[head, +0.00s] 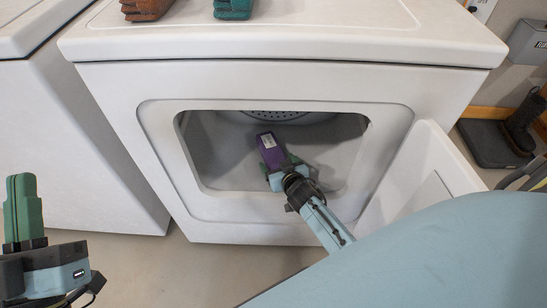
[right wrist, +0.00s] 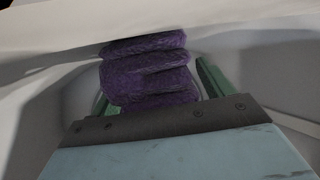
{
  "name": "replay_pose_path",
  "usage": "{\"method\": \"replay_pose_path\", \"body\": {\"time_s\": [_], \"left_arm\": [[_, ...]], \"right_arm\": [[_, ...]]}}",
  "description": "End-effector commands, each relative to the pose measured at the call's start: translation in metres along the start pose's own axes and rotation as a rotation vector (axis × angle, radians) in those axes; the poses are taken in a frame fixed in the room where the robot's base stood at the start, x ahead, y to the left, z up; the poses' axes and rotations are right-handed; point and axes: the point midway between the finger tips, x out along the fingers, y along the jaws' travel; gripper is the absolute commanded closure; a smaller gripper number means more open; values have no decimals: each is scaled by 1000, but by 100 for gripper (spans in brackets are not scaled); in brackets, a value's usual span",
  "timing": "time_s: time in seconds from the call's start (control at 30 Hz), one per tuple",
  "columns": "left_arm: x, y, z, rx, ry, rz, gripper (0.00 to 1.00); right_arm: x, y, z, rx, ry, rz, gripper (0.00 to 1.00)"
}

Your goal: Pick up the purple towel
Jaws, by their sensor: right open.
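The purple towel (head: 270,151) is a folded bundle inside the opening of a white dryer (head: 300,75). In the right wrist view the towel (right wrist: 150,72) shows several stacked folds. My right gripper (head: 280,167) reaches into the dryer opening at the towel's near end. Its green fingers are open, one on each side of the towel in the right wrist view. I cannot tell whether they touch it. The towel's underside and near end are hidden. My left gripper (head: 22,205) is at the lower left, away from the dryer, with its green fingers pointing up; their gap is not clear.
The dryer door (head: 425,180) hangs open on the right of the opening. A brown folded towel (head: 146,8) and a teal one (head: 232,8) lie on top of the dryer. Another white machine (head: 75,130) stands at the left. A dark object (head: 522,122) stands at the far right.

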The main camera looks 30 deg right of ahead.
Motion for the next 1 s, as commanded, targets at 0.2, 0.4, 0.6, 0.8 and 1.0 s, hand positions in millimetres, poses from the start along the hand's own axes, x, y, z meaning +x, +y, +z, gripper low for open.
{"method": "replay_pose_path", "body": {"time_s": [0.2, 0.4, 0.6, 0.8, 1.0], "left_arm": [[0, 0, 0, 0, -1, 0, 100], [0, 0, 0, 0, -2, 0, 100], [0, 0, 0, 0, -3, 0, 100], [0, 0, 1, 1, -9, -1, 100], [0, -2, 10, 4, -71, -4, 100]], "right_arm": [[0, 0, 0, 0, 0, 0, 30], [0, 0, 0, 0, 0, 0, 57], [0, 0, -1, 0, 1, 0, 76], [0, 0, -1, 0, 1, 0, 76], [-2, 0, -6, 0, 1, 0, 76]]}}
